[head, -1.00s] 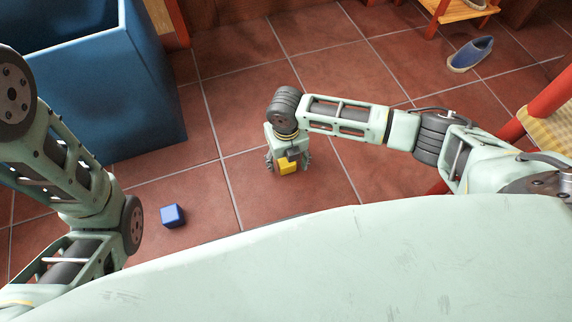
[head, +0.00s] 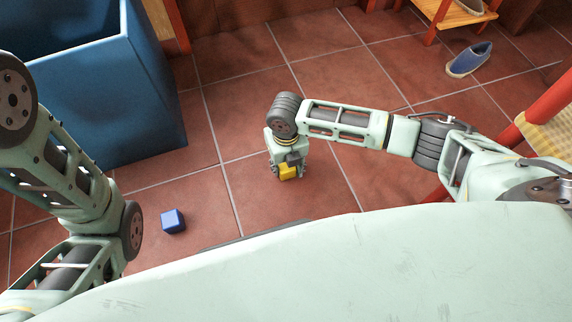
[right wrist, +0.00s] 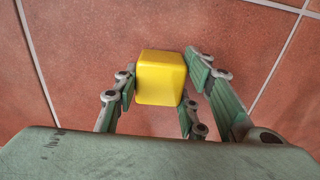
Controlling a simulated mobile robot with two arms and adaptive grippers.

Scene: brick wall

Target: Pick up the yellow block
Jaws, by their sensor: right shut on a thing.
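The yellow block (head: 289,172) is between the fingers of my right gripper (head: 288,170), close to the tiled floor in the head view. In the right wrist view the yellow block (right wrist: 161,78) sits between the green finger pads of the right gripper (right wrist: 158,88), which is shut on it. I cannot tell from these views whether the block touches the floor. My left arm shows at the left of the head view, but its gripper is out of the picture.
A blue block (head: 173,221) lies on the floor to the left. A large blue bin (head: 130,90) stands at the back left. A blue shoe (head: 468,59) lies at the back right, near a wooden rack (head: 455,14). Red tiles around the right gripper are clear.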

